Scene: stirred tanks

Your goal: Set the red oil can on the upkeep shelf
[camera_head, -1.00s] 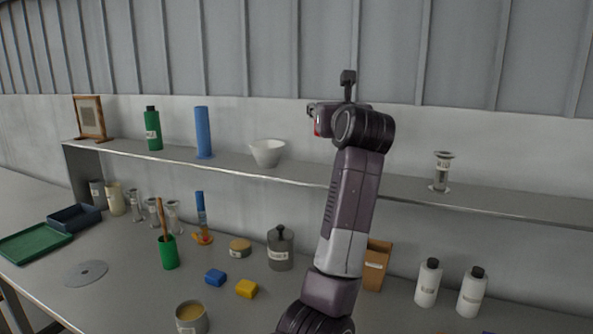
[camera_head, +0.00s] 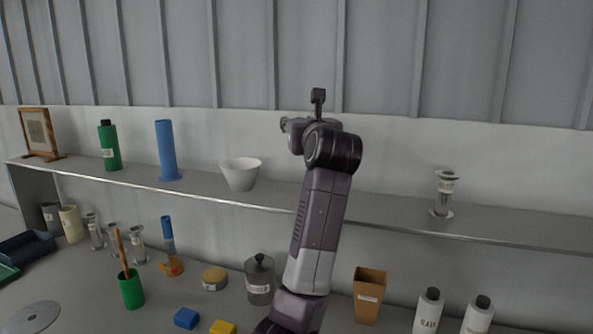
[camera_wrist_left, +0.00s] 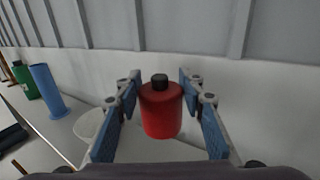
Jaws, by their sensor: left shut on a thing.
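The red oil can (camera_wrist_left: 161,110), with a black cap, is upright between the two blue-padded fingers of my left gripper (camera_wrist_left: 160,85) in the left wrist view. The gripper is shut on it. In the head view my left gripper (camera_head: 287,124) is mostly hidden behind its own wrist, above the shelf's height, and the can is hidden there. A long grey shelf (camera_head: 390,222) runs along the wall above the bench; I see no label naming it the upkeep shelf. My right gripper is not in view.
On the shelf stand a picture frame (camera_head: 40,133), a green bottle (camera_head: 109,147), a blue cylinder (camera_head: 166,150), a white bowl (camera_head: 241,174) and a small glass vessel (camera_head: 443,195). The shelf looks bare between my arm and that vessel. Bottles and cups crowd the bench below.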

